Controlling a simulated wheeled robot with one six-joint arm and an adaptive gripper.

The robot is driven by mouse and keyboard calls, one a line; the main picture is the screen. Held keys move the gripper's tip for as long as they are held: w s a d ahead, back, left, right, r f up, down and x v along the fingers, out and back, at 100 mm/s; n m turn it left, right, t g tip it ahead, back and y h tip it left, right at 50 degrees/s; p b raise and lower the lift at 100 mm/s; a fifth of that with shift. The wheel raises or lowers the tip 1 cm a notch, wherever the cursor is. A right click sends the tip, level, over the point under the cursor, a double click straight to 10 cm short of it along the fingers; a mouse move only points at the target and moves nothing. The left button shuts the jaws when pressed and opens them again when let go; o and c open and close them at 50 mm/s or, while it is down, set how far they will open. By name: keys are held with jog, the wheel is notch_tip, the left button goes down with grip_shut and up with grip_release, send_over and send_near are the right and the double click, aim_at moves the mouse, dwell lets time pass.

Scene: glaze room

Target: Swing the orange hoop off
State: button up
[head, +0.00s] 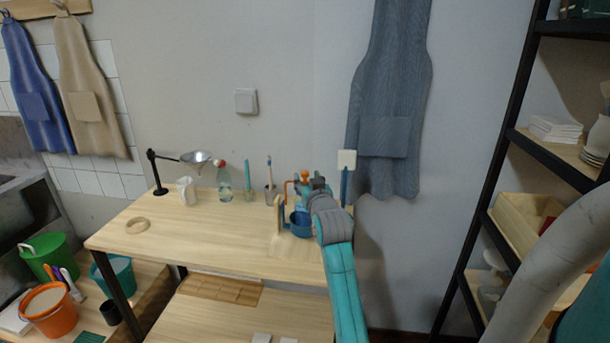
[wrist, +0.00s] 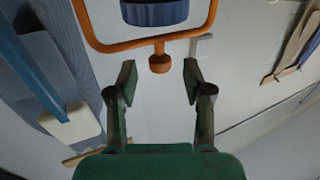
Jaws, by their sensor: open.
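The orange hoop (head: 288,187) stands at the right end of the wooden table, around a blue cup-like container (head: 300,225). In the wrist view, the hoop (wrist: 121,46) runs across the top, with a round orange knob (wrist: 160,63) on its bar. The blue container (wrist: 155,13) shows inside the hoop. My gripper (head: 315,184) is beside the knob, which also shows in the head view (head: 305,174). In the wrist view, my gripper (wrist: 160,75) is open, its fingers spread either side of the knob's line. The knob is just ahead of the fingertips, apart from both.
A blue post with a pale square top (head: 347,160) stands close right of my gripper; it shows at left in the wrist view (wrist: 72,124). The table's front middle is clear.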

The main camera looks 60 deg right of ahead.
aim_at(306, 176)
jog(key=shift+x, duration=1.65)
grip_shut()
